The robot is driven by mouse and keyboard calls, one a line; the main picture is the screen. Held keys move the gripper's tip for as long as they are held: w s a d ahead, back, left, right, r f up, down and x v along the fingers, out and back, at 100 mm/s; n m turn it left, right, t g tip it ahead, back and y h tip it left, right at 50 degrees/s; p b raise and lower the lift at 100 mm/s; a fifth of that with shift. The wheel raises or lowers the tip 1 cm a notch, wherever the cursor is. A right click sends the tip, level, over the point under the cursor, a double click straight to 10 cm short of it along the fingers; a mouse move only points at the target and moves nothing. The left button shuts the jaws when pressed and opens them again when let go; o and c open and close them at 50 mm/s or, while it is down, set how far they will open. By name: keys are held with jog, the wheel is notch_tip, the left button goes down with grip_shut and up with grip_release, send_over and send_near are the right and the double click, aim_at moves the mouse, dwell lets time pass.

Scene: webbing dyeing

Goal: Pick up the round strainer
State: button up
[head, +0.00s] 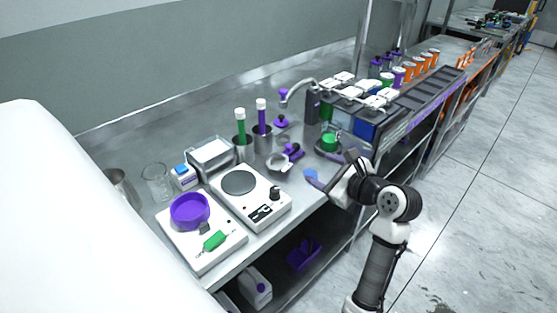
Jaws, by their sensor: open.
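A small round grey-white piece (279,162) lies on the steel bench right of the hotplate, beside a purple handle-like part; it looks like the round strainer, though it is small and I cannot be certain. My gripper (332,188) is over the front edge of the bench, to the right of and nearer than that piece, and apart from it. The gripper appears open, with its fingers small and partly hidden by my wrist. A flat blue-purple item (312,175) shows just left of the gripper; I cannot tell whether they touch.
A white hotplate (262,208) and a scale (183,244) with a purple bowl (190,210) stand at the left. Metal cups with green and purple rods (262,120) stand behind. A tap and sink with a green item (329,142) are to the right. The floor in front is clear.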

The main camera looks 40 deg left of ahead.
jog(key=d+f+m, duration=0.1)
jog(key=g+p, duration=0.1)
send_near(288, 168)
jog(key=x, duration=0.3)
jog(key=shift+w+a, duration=0.35)
jog(key=shift+w, duration=0.1)
jog(key=p+x, duration=0.1)
jog(key=x, duration=0.1)
jog(key=s+x, duration=0.1)
jog(key=x, duration=0.1)
jog(key=shift+w+a+p, duration=0.1)
jog(key=shift+a+p, duration=0.15)
jog(key=shift+p, duration=0.1)
jog(key=shift+w+a+f, duration=0.1)
jog(key=shift+a+f, duration=0.15)
jog(key=shift+a, duration=0.05)
jog(key=c, duration=1.2)
jog(key=shift+o, duration=0.2)
